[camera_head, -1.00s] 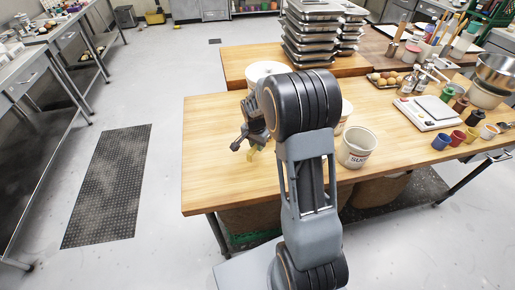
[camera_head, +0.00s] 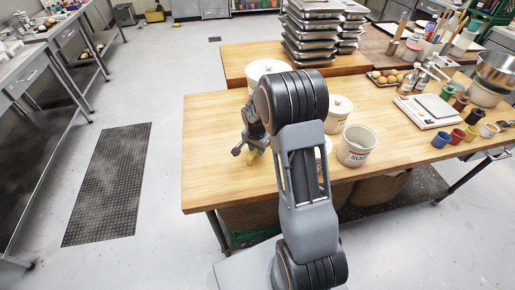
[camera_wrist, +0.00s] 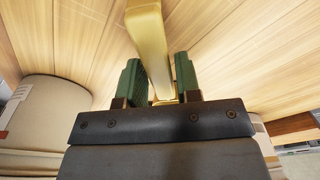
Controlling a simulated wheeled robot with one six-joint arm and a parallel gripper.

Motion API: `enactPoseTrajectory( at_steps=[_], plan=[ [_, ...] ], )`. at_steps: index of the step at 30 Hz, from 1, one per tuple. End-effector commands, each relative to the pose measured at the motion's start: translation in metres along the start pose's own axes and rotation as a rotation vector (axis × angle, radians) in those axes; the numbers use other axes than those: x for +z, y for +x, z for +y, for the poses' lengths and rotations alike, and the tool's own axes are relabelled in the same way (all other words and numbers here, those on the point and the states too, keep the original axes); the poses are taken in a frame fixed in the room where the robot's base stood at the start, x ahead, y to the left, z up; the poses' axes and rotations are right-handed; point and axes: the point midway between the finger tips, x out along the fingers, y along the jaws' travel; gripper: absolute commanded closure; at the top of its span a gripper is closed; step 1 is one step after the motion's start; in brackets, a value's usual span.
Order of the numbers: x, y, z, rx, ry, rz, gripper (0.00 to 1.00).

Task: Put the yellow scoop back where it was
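The yellow scoop (camera_head: 251,158) hangs at my gripper, over the left part of the wooden table (camera_head: 210,150). In the wrist view the scoop's pale yellow handle (camera_wrist: 150,40) runs between the two green finger pads, pointing away from the palm. My gripper (camera_wrist: 160,80) is shut on it. In the head view my gripper (camera_head: 246,147) shows left of my arm, low over the tabletop. Most of the scoop is small or hidden in the head view, and I cannot tell whether it touches the wood.
A white sugar tub (camera_head: 357,150) and a lidded white tub (camera_head: 339,106) stand right of my arm. Another white tub (camera_head: 266,68) stands behind it. Scales (camera_head: 428,110) and several coloured cups stand further right. Stacked trays (camera_head: 308,35) are at the back. The table's left end is clear.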

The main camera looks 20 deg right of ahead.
Motion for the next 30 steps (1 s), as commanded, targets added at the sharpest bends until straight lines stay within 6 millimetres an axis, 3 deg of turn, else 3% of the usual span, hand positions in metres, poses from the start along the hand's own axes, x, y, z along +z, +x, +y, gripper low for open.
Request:
enactPoseTrajectory(
  at_steps=[5, 16, 30],
  plan=[
    [0.0, 0.0, 0.0, 0.0, 0.0, 0.0, 0.52],
    [-0.001, -0.009, -0.001, -0.002, 0.0, 0.002, 0.52],
    [-0.001, -0.093, -0.001, -0.004, 0.0, 0.003, 0.52]
  ],
)
